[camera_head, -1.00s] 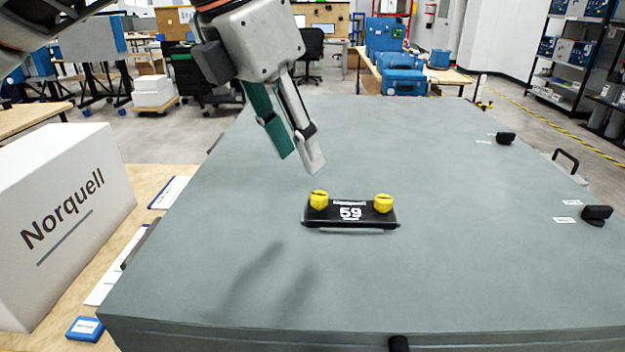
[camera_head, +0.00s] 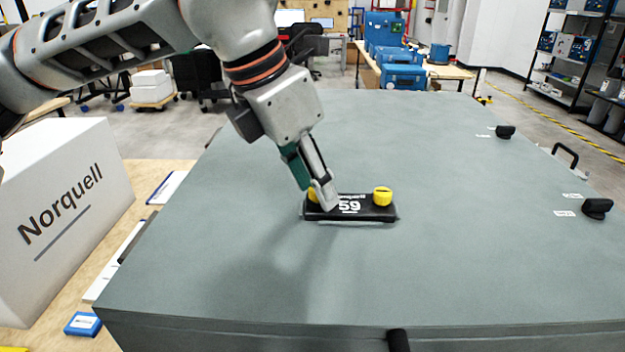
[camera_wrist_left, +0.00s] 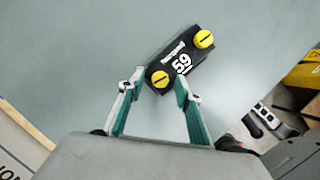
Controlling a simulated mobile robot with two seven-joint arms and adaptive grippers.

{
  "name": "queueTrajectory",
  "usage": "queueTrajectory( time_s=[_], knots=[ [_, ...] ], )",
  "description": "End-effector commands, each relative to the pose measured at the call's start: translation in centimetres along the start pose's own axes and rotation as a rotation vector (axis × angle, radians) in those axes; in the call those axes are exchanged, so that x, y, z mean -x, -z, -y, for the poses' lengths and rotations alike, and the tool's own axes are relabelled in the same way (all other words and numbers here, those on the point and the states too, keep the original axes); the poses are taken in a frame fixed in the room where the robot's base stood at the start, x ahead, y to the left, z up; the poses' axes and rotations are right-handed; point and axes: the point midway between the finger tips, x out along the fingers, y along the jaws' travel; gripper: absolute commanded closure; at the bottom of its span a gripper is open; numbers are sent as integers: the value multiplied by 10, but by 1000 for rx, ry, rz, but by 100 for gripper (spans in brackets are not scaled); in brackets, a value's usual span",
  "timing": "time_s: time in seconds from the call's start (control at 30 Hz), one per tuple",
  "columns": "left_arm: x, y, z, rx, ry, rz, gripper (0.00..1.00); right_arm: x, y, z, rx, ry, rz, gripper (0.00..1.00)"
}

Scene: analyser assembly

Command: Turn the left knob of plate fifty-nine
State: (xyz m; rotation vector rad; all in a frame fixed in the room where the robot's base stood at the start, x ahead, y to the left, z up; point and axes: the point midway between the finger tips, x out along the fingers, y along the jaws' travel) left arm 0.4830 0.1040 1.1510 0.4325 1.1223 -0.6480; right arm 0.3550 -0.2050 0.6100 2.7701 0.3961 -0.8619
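Plate fifty-nine (camera_head: 352,213) is a black plate with white "59" lettering, lying on the large grey-green panel. Its right knob (camera_head: 382,196) is yellow and in clear view. Its left knob (camera_head: 312,196) is yellow and mostly hidden behind my left gripper in the head view. In the left wrist view the left knob (camera_wrist_left: 160,79) shows between the two fingertips, with the right knob (camera_wrist_left: 204,39) beyond. My left gripper (camera_head: 318,192) points down at the left knob; its fingers (camera_wrist_left: 158,78) are apart, with gaps on both sides of the knob. My right gripper is not in view.
The grey-green panel (camera_head: 240,270) is mostly bare around the plate. Black handles (camera_head: 597,208) sit along its right side. A white Norquell box (camera_head: 65,215) and a small blue box (camera_head: 83,324) stand on the wooden surface at left.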

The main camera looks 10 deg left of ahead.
Motion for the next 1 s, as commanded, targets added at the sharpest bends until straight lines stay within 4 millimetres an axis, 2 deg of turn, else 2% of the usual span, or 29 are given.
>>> queueTrajectory(
  time_s=[0.1,0.13,0.23,0.27,0.47,0.73,1.0],
  knots=[
    [0,0,0,0,0,0,66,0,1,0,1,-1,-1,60],
    [0,0,0,0,0,0,71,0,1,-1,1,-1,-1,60],
    [0,0,0,0,0,0,97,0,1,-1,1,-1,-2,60],
    [0,0,0,0,0,0,100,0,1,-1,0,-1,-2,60],
    [0,0,0,14,-7,0,100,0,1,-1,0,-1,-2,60],
    [0,0,2,138,-58,0,100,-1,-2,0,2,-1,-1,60],
    [1,0,1,148,-62,1,100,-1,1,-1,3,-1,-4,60]
  ],
)
